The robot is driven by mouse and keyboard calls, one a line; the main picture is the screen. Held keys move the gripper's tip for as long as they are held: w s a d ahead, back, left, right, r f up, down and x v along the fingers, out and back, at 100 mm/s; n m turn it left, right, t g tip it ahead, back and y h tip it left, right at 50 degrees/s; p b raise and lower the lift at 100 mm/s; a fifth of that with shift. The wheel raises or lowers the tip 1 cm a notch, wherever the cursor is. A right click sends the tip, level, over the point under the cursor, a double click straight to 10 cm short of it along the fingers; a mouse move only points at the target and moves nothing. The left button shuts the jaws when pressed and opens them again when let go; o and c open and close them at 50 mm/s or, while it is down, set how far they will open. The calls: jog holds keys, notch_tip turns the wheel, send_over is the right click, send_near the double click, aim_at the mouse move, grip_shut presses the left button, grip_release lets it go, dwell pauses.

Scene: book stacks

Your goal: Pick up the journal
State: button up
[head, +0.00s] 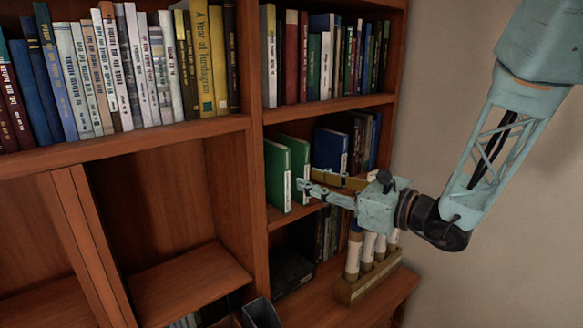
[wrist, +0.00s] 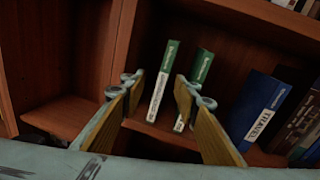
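Two slim green volumes with white spine labels stand upright on the middle shelf. The left one (head: 277,176) also shows in the wrist view (wrist: 163,82). The right one (head: 299,158) also shows in the wrist view (wrist: 201,68), its lower part partly covered by my right finger. The label print is too small to tell which is the journal. My gripper (head: 305,187) is at the front of this shelf, by the right green volume. In the wrist view my gripper (wrist: 158,92) is open and empty, its padded fingers spread, with the left volume's spine between them.
A blue volume (head: 330,150) stands right of the green ones, with darker books beyond. A full row of books lines the shelf above. Rolled papers (head: 367,250) stand in a wooden holder (head: 365,286) below my gripper. The cabinet divider (head: 254,190) is just left.

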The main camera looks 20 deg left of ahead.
aim_at(294, 166)
jog(key=w+d+f+m+t+h, duration=0.1)
jog(key=w+f+m+t, duration=0.2)
jog(key=w, duration=0.4)
jog(key=shift+f+m+p, duration=0.2)
jog(key=shift+m+p, duration=0.1)
jog(key=shift+p, duration=0.05)
jog(key=shift+d, duration=0.1)
jog(key=shift+p+x, duration=0.5)
jog(key=shift+x, duration=3.8)
jog(key=shift+p+x, duration=0.5)
jog(key=shift+x, duration=2.1)
jog(key=shift+r, duration=0.15)
grip_shut()
